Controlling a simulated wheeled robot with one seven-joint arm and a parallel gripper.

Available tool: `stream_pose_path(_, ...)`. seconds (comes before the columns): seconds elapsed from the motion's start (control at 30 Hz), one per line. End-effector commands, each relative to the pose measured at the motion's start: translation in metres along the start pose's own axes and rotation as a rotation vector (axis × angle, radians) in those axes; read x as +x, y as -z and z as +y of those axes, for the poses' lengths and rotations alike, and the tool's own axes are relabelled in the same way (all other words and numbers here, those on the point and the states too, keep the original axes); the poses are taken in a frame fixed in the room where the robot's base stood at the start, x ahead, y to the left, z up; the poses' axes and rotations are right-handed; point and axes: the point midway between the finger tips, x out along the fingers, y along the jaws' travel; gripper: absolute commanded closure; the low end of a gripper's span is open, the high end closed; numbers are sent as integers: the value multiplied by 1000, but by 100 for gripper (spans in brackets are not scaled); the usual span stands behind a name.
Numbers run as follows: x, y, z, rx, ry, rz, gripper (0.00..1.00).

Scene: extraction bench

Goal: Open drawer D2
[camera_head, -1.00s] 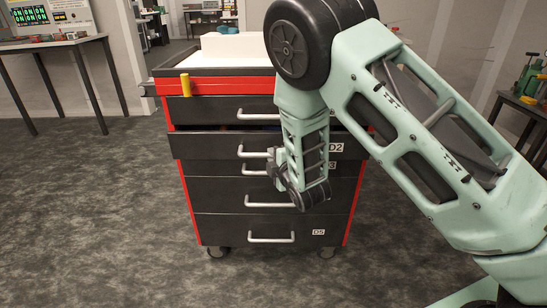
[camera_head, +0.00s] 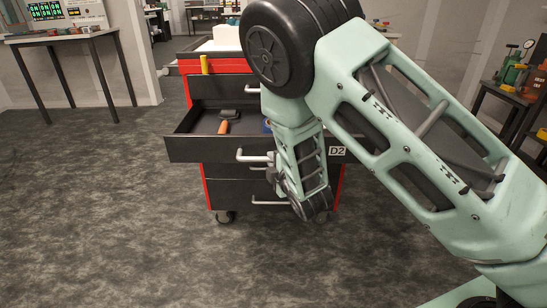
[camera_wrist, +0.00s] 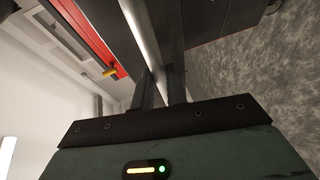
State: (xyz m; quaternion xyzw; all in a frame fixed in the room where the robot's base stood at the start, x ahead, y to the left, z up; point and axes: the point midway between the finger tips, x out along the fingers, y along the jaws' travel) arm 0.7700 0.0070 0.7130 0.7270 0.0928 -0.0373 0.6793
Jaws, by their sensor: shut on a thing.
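Drawer D2 (camera_head: 205,150) is pulled well out of the black and red cabinet (camera_head: 206,183) in the head view. Its label shows at the right of its front, and its inside is visible from above. A tool with an orange handle (camera_head: 223,127) and a partly hidden blue item (camera_head: 267,125) lie in it. My gripper (camera_head: 271,170) is at the drawer's silver handle (camera_head: 247,157), shut on it. The wrist view shows the handle bar (camera_wrist: 141,35) running between my two fingers (camera_wrist: 160,88). My arm hides the right part of the drawer.
The drawers below look closed. A yellow cylinder (camera_head: 204,64) is at the cabinet's upper left edge. A table (camera_head: 62,37) stands at left and a bench with equipment (camera_head: 513,98) at right. The carpet (camera_head: 110,200) in front and to the left is clear.

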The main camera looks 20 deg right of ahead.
Motion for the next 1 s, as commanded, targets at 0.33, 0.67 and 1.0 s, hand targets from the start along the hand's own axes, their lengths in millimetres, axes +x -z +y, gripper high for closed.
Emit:
stream_pose_path(0.33,-11,4,-3,0,1,0,100)
stream_pose_path(0.67,-11,4,-3,1,1,0,75)
stream_pose_path(1.0,-12,4,-2,0,0,0,64)
